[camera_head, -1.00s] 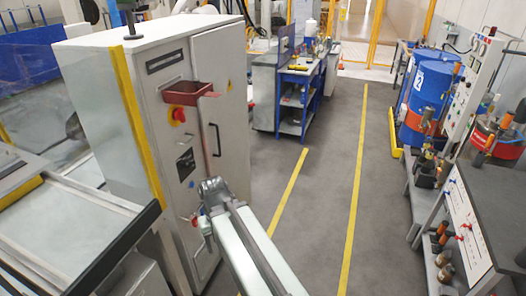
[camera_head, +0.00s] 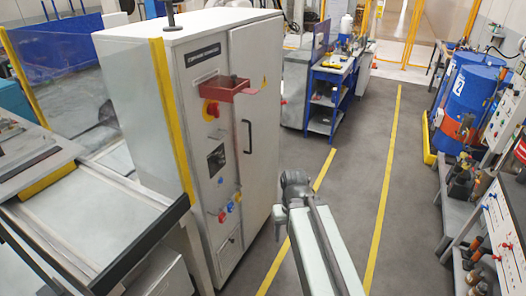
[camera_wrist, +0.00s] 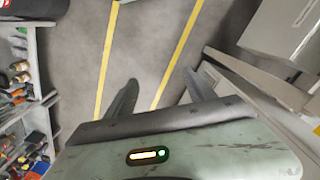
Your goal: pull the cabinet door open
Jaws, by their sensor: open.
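The tall white cabinet (camera_head: 135,85) stands left of centre in the head view. Its door (camera_head: 262,95) looks closed, flush with the frame. The dark upright handle (camera_head: 248,137) is on the door's left part and nothing touches it. My gripper (camera_head: 294,183) is at the lower right edge of the door in that picture, lower than the handle and apart from it. In the wrist view my gripper (camera_wrist: 160,90) has its two fingers spread with only floor between them. A pale box-like body (camera_wrist: 285,35) is at the upper right there; I cannot tell whether it is the cabinet.
A red tray (camera_head: 229,90) juts out from the cabinet front near the handle. A blue workbench (camera_head: 325,100) stands behind to the right. Blue drums (camera_head: 472,95) and a tool bench (camera_head: 488,235) line the right side. The grey floor (camera_head: 355,170) between is clear.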

